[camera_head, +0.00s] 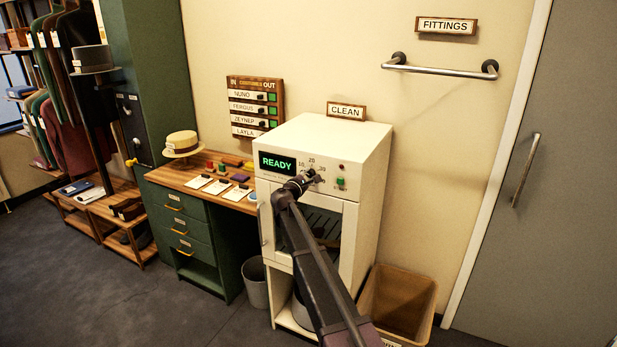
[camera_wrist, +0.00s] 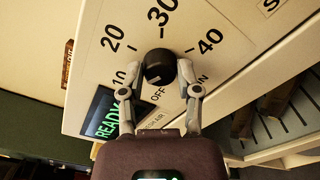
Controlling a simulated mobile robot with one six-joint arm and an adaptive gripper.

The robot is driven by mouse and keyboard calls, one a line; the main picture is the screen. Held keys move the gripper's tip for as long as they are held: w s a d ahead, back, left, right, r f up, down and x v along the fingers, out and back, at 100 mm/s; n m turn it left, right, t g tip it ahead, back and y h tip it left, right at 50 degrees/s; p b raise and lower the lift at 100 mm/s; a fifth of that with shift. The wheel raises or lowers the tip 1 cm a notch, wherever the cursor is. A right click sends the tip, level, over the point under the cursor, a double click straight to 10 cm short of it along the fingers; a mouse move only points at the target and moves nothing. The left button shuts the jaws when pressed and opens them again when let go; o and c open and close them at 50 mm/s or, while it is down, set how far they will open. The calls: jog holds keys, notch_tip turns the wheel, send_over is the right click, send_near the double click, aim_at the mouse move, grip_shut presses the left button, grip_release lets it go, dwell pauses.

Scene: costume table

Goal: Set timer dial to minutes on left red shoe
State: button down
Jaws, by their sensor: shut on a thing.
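The timer dial (camera_wrist: 158,64) is a round black knob on the white cabinet (camera_head: 352,150)'s front panel, with 10, 20, 30, 40 and OFF printed around it. My gripper (camera_wrist: 160,76) is shut on the dial, one finger on each side, as the wrist view shows. In the head view my gripper (camera_head: 301,183) is at the panel and largely covers the dial. I cannot read where the dial points. Brownish shoes (camera_wrist: 242,122) show on a rack behind the cabinet's window; I cannot tell a left red shoe or any minutes on it.
A green READY display (camera_head: 277,163) is left of the dial, and a green switch (camera_head: 340,183) is to its right. A wooden desk (camera_head: 235,196) with cards and a straw hat (camera_head: 182,143) stands left. A brown bin (camera_head: 398,300) stands right of the cabinet.

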jog(key=shift+w+m, duration=0.15)
jog(key=shift+m, duration=0.35)
jog(key=shift+c, duration=1.5)
grip_release()
jog(key=v, duration=1.2)
